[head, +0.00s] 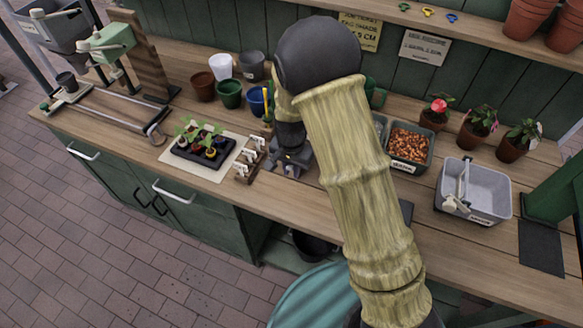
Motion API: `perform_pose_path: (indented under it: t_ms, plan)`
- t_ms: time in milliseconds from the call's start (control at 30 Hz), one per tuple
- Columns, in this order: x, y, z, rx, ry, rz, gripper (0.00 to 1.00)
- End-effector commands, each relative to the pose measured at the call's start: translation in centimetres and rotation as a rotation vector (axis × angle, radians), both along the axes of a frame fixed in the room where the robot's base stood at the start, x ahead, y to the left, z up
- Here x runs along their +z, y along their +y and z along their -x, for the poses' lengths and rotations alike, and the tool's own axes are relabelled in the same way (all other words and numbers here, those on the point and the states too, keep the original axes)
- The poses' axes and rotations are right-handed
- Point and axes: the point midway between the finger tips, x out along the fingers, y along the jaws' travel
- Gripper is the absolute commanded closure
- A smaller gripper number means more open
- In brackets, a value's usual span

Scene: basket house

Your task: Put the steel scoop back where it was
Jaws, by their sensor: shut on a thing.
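My gripper (291,160) points down over the workbench, just right of the small wooden label rack. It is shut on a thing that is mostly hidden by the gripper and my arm. Grey, metal-looking parts show at its fingers, which fits the steel scoop, but its bowl and handle cannot be made out. I cannot tell whether the held thing touches the bench. A pale grey tub (482,196) at the right has a label and an upright light-coloured piece at its left side.
A seedling tray (199,158) on a pale mat and the wooden label rack (249,165) stand left of my gripper. Several pots (230,92) are behind. A bin of orange-brown chips (409,146) and potted plants (471,133) stand right. My arm hides the bench's middle.

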Motion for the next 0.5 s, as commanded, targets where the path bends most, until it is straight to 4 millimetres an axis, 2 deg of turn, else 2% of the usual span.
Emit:
perform_pose_path:
  t_ms: [100, 133, 233, 500]
  plan:
    - [-0.34, 0.00, -0.02, 0.000, 0.000, 0.000, 1.00]
    - [-0.29, 0.01, -0.01, 0.000, 0.000, 0.000, 0.79]
    - [-0.25, 0.01, -0.01, 0.000, 0.000, 0.000, 0.61]
    - [-0.19, 0.01, -0.02, 0.000, 0.000, 0.000, 0.61]
